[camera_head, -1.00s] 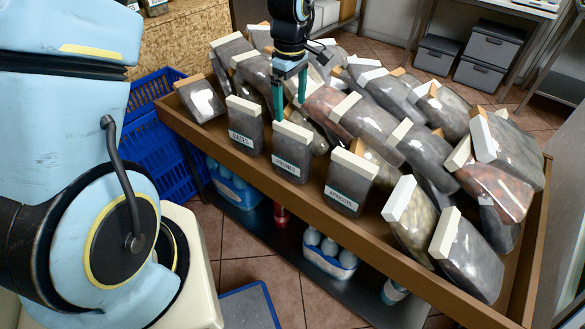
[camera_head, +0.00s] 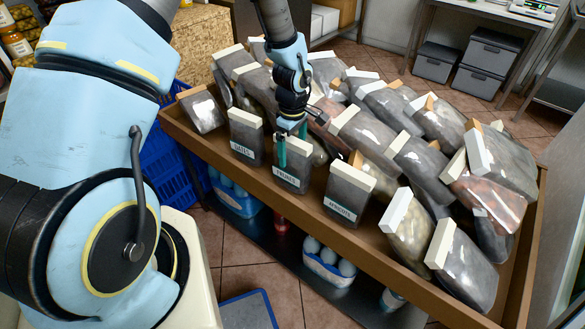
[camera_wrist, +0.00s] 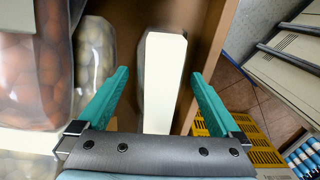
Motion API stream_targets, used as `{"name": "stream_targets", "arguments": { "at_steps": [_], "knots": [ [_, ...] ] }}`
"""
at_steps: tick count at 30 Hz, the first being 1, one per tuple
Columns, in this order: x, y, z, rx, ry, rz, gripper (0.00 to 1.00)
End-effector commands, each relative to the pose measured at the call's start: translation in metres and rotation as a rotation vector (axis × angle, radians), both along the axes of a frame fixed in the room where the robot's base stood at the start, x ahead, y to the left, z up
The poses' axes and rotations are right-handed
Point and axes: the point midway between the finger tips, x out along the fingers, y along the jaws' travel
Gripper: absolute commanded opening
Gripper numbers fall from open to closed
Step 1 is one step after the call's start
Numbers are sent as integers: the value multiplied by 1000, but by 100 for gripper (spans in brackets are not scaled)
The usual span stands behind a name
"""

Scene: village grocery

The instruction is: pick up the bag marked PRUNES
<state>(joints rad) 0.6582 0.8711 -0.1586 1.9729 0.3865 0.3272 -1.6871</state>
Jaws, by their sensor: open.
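The bag marked PRUNES (camera_head: 291,181) stands upright in the front row of the wooden display, a dark bag with a white top strip and a white label. It stands between a DATES bag (camera_head: 245,141) and an APRICOTS bag (camera_head: 347,198). My gripper (camera_head: 292,149) is right over its top, with one teal finger in front of the bag and partly covering it. In the wrist view the white top of a bag (camera_wrist: 165,85) lies between the two open fingers (camera_wrist: 160,75), with a gap on each side. Its label is hidden there.
Many other bags (camera_head: 362,133) lean close behind in the display (camera_head: 395,255). A wooden front rim runs before the row. A blue crate (camera_head: 165,165) stands at the left. Bottle packs (camera_head: 328,265) sit on the shelf below.

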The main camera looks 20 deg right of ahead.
Motion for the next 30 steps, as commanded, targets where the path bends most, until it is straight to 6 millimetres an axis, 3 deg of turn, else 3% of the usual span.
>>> {"name": "stream_targets", "arguments": {
  "at_steps": [7, 30],
  "knots": [
    [0, 0, -1, -1, -1, 0, 98],
    [0, 0, -1, -1, -1, 1, 11]
  ]
}}
